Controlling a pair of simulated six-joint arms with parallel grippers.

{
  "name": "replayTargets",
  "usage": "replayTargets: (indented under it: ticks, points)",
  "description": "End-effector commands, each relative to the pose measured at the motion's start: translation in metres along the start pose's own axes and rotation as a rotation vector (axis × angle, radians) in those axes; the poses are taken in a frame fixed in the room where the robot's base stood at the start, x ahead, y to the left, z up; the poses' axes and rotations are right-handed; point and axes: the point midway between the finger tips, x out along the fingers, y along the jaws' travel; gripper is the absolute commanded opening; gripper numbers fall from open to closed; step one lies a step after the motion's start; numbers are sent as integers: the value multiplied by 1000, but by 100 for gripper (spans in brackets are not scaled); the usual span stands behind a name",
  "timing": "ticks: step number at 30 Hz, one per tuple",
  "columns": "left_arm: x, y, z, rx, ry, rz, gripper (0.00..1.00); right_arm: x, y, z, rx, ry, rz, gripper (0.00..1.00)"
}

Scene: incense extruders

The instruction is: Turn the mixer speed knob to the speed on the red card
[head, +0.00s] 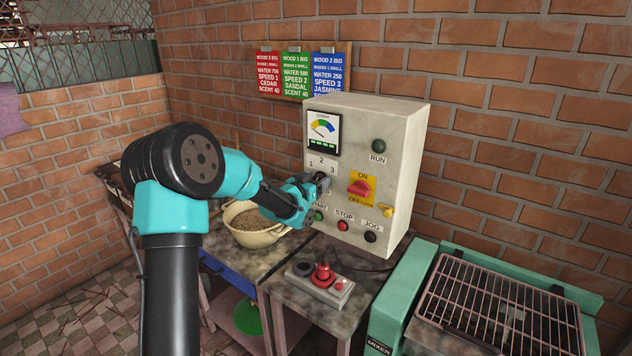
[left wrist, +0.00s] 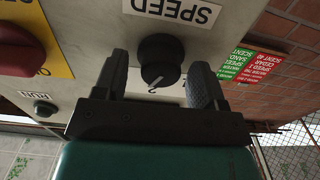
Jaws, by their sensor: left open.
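The red card (head: 269,75) hangs on the wall behind the control box and reads SPEED 1. The speed knob (left wrist: 159,58) is black and round, on the box face by the SPEED label (left wrist: 172,10), with a white pointer mark towards the figure 2. My left gripper (head: 320,184) is at the box front and covers most of the knob in the head view; the figures 1, 2 and 3 show around it. In the left wrist view the open fingers stand on either side of the knob, with visible gaps. My right gripper is not in view.

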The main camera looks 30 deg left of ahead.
Motion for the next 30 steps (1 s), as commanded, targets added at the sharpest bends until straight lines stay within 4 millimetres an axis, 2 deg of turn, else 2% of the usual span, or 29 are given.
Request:
replayTargets:
  ticks: [9, 24, 30]
  points:
    - [2, 0, 0, 0, 1, 0, 64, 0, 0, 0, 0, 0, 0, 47]
    - [2, 0, 0, 1, 1, 0, 17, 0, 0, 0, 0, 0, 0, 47]
    - [2, 0, 0, -7, 1, 0, 16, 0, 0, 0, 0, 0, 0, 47]
